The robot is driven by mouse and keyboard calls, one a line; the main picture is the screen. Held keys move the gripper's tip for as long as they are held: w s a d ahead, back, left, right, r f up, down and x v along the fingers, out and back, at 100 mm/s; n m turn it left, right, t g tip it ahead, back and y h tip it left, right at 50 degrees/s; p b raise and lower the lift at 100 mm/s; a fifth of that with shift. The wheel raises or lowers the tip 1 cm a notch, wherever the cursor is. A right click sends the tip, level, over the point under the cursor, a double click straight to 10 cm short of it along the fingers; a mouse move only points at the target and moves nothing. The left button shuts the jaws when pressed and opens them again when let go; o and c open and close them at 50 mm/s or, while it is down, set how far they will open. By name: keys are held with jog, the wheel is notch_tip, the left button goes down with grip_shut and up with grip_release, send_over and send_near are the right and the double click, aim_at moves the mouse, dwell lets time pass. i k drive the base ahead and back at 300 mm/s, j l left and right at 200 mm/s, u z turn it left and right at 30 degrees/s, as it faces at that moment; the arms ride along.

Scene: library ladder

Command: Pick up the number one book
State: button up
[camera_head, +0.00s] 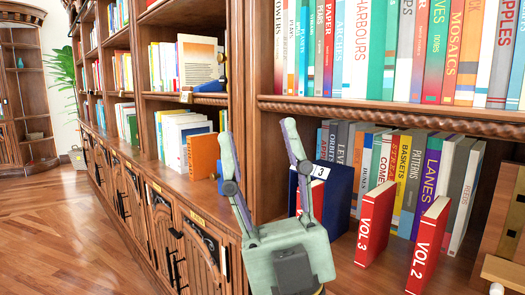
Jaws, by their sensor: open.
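No book marked one can be made out. Two red books stand on the lower shelf at the right: one marked VOL 3 (374,225) and one marked VOL 2 (428,246). A dark blue book or box (338,190) with a white tag reading 3 stands left of them. A red piece (318,199) shows behind my right finger, mostly hidden; I cannot tell what it is. My gripper (258,130) is open and empty, fingers pointing up, in front of the shelf upright, left of the red books.
A row of books (405,165) lines the back of the lower shelf, and another fills the shelf above. A wooden upright (253,90) divides the bays. Brown wooden things (506,235) stand at the right edge. The floor (50,240) at left is clear.

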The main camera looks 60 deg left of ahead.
aim_at(317, 186)
jog(key=u, duration=1.35)
